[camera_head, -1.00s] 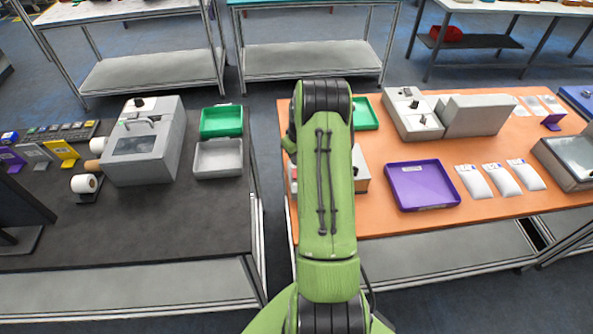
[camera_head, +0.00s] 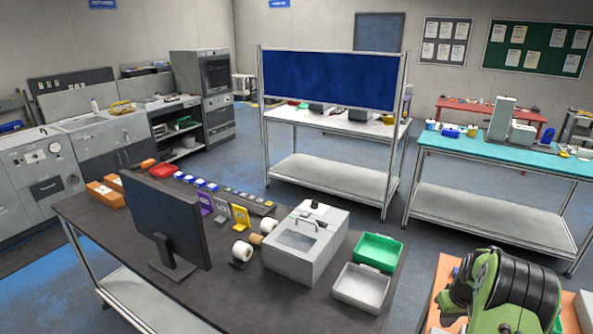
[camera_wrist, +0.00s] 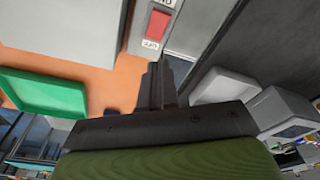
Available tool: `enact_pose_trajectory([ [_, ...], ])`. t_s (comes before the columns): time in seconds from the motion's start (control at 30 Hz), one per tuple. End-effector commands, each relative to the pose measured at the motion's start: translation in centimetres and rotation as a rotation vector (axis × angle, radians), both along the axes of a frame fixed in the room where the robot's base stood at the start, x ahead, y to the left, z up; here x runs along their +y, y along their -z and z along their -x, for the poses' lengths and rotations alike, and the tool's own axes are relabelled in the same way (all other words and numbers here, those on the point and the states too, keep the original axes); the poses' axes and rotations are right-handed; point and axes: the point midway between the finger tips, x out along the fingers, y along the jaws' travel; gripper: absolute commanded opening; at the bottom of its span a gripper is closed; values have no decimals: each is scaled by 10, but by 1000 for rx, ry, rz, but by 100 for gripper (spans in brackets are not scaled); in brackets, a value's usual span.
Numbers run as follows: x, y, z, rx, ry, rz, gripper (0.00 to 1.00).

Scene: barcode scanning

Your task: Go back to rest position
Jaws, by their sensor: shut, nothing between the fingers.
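My gripper (camera_wrist: 162,85) is in the wrist view, with its dark fingers together and nothing between them. It is in front of the gap between an orange table top (camera_wrist: 100,88) and a dark table. In the head view my green arm fills the lower right corner over the orange table (camera_head: 445,270), and the gripper itself is hidden there.
The dark table (camera_head: 130,232) holds a monitor (camera_head: 165,220), a grey machine (camera_head: 305,240), a green tray (camera_head: 378,250) and a grey tray (camera_head: 361,287). A green tray (camera_wrist: 45,92) lies on the orange table. Open blue floor (camera_head: 235,160) lies behind the dark table.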

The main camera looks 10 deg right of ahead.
Motion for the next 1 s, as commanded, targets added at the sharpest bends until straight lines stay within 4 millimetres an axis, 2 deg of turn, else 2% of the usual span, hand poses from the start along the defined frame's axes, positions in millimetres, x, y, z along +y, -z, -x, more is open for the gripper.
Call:
enact_pose_trajectory([
  [0.13,54,-64,-13,-38,-42,41,0],
  [0.2,89,-96,-10,-58,-58,56,0],
  [0.27,119,-120,-4,-75,-70,67,0],
  [0.4,186,-164,27,-127,-97,85,0],
  [0.5,228,-185,59,-169,-114,89,0],
  [0.6,265,-196,98,-214,-131,85,0],
  [0.73,301,-195,152,-273,-152,67,0],
  [0.8,314,-189,178,-300,-162,53,0],
  [0.9,324,-180,204,-326,-169,35,0],
  [1.0,328,-175,215,-338,-173,25,0],
])
